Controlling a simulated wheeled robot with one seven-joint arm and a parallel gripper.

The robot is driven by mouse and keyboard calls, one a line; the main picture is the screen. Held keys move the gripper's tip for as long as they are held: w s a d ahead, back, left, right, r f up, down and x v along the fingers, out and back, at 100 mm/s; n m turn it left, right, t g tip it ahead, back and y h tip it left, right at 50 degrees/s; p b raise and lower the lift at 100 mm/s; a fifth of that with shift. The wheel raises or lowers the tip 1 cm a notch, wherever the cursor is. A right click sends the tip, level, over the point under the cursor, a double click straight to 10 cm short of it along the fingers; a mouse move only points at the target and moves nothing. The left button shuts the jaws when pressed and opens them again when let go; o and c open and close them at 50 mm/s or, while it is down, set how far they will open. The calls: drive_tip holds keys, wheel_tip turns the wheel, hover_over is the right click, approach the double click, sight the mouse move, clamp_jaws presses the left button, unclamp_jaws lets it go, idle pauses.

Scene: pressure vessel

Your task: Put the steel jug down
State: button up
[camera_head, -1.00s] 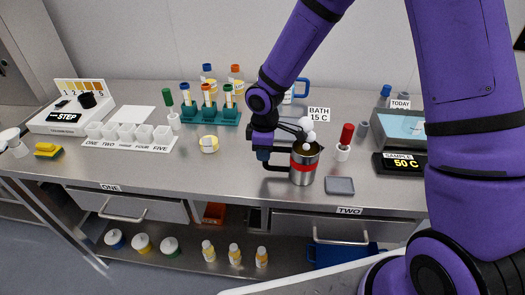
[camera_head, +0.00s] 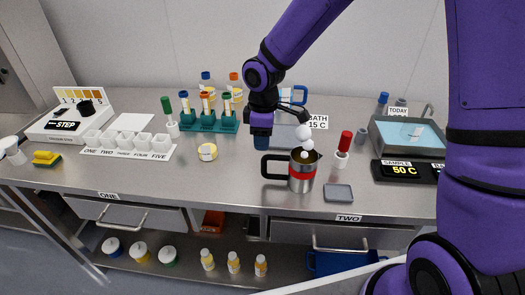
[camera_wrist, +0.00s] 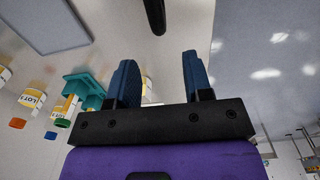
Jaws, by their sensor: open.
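The steel jug (camera_head: 301,178), with a red band and black handle, stands upright on the steel bench near its front edge. White steam-like puffs (camera_head: 303,134) rise over its mouth. My gripper (camera_head: 262,143) is behind and left of the jug, apart from its handle. In the wrist view my gripper (camera_wrist: 156,65) shows two blue fingers spread with nothing between them. A black bar, seemingly the jug handle (camera_wrist: 155,14), is at the top edge, beyond the fingertips. The jug's body is not clearly seen in that view.
A grey square pad (camera_head: 338,192) lies just right of the jug, with a red-capped bottle (camera_head: 343,150) behind it. The bench between roll and jug is clear.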

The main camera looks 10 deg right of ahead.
drive_tip(key=s+d+r+m+t+h, duration=0.1)
drive_tip(key=s+d+r+m, duration=0.35)
drive_tip(key=r, duration=0.45)
drive_tip(key=s+d+r+m+t+h, duration=0.1)
drive_tip(key=s+d+r+m+t, duration=0.15)
drive_tip(key=s+d+r, duration=0.5)
drive_tip(key=s+d+r+m+t+y, duration=0.1)
drive_tip(key=s+d+r+m, duration=0.2)
drive_tip(key=s, duration=0.3)
drive_tip(key=s+d+r+m+t, duration=0.1)
drive_tip(key=s+d+r+m, duration=0.2)
drive_tip(key=s, duration=0.3)
drive_tip(key=shift+s+r+m+y, duration=0.4)
drive_tip(key=shift+r+m, duration=0.2)
drive_tip(key=shift+r, duration=0.2)
drive_tip(key=shift+w, duration=0.1)
